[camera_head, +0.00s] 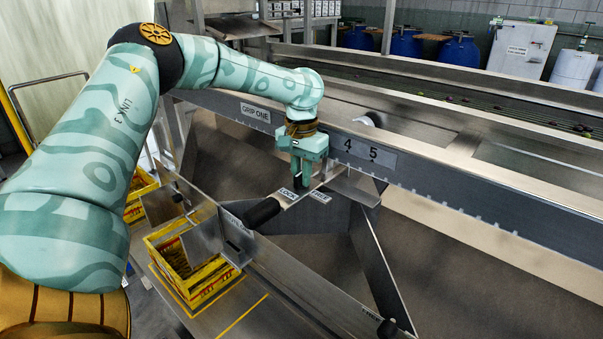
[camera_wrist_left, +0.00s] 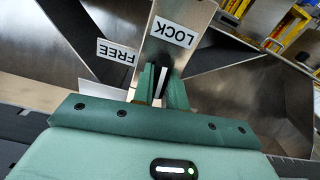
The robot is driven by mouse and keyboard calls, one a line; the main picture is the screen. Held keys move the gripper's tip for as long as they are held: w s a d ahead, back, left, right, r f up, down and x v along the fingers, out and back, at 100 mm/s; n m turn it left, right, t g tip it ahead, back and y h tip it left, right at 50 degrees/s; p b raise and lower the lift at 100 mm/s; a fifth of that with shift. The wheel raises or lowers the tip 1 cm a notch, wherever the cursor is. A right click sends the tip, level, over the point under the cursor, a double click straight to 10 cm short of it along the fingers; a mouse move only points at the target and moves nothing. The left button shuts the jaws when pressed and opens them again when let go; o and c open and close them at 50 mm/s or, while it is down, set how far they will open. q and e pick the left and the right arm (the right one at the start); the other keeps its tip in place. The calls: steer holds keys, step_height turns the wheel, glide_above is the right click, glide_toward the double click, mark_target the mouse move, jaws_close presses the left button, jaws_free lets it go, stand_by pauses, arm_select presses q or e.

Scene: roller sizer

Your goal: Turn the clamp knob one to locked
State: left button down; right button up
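Clamp knob one (camera_wrist_left: 162,62) is a small black knob with a white stripe, on a metal plate beside a LOCK label (camera_wrist_left: 172,32) and a FREE label (camera_wrist_left: 117,54). The labels also show in the head view, LOCK (camera_head: 288,194) to the left and FREE (camera_head: 320,197) to the right. My left gripper (camera_head: 299,178) points down at the plate. In the left wrist view its fingers (camera_wrist_left: 161,92) lie close along both sides of the knob and appear shut on it. The fingers hide part of the knob, and I cannot tell its exact setting. My right gripper is not in view.
A black handle (camera_head: 262,213) sticks out just left of the plate. A long metal rail with a GRIP ONE label (camera_head: 255,112) and a 4 5 scale (camera_head: 362,151) runs behind my gripper. Yellow crates (camera_head: 208,285) stand at the lower left.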

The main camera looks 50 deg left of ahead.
arm_select(q)
steer(key=shift+f+m, duration=0.1)
steer(key=shift+m, duration=0.5)
steer(key=c, duration=1.4)
jaws_free()
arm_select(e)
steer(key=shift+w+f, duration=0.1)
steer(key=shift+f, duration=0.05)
arm_select(q)
steer(key=shift+r, duration=0.25)
step_height(320, 180, up, 7)
steer(key=shift+r+p, duration=0.1)
steer(key=shift+p, duration=1.05)
step_height(320, 180, up, 9)
steer(key=p, duration=0.3)
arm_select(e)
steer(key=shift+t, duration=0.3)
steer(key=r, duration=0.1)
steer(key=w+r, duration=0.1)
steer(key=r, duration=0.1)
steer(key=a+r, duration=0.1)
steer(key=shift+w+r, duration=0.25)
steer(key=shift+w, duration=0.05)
